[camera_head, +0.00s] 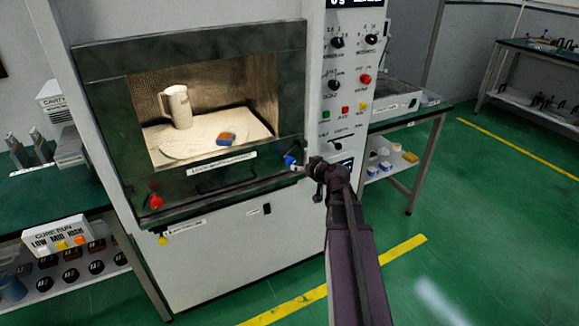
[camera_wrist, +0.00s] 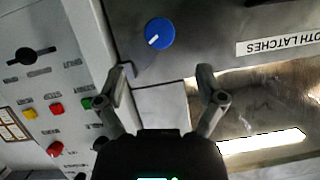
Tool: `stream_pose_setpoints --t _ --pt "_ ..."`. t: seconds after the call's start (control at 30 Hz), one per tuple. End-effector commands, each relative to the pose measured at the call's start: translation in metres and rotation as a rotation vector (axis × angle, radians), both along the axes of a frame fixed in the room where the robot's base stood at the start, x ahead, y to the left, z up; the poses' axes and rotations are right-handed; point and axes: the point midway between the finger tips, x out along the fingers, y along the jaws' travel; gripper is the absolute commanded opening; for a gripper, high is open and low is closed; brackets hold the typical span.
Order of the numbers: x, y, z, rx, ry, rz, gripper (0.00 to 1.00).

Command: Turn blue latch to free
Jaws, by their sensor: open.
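The blue latch (camera_head: 290,160) is a small round knob at the lower right corner of the microwave door frame. In the wrist view the blue latch (camera_wrist: 160,33) shows as a round blue knob with a white mark pointing to its lower left. My gripper (camera_head: 309,167) is just right of the latch in the head view. In the wrist view my gripper (camera_wrist: 165,78) is open and empty, its two fingertips apart, with the knob beyond them and not between them. A red latch (camera_head: 156,201) sits at the door's lower left.
The microwave door (camera_head: 190,205) has a dark frame, a handle and a label (camera_wrist: 280,43) reading "...OTH LATCHES". A mug (camera_head: 177,107) and a small block (camera_head: 226,138) sit inside. The control panel (camera_head: 345,90) with buttons and knobs stands right of the door.

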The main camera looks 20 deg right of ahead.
Motion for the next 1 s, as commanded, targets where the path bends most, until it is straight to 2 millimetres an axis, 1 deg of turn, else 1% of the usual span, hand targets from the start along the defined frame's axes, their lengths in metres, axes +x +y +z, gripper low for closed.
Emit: stream_pose_setpoints --t 0.03,0.2,0.4,0.5,0.7,1.0 --pt "0.011 -0.001 -0.006 0.0 0.0 0.0 0.88" --pt "0.035 0.002 -0.016 -0.001 0.001 0.001 0.88" --pt "0.06 0.005 -0.026 -0.001 0.0 0.0 0.88" --pt "0.069 0.006 -0.029 0.0 0.0 0.0 0.88" --pt "0.077 0.007 -0.032 0.0 0.0 -0.001 0.88" --pt "0.078 0.007 -0.032 -0.001 0.0 -0.002 0.88"
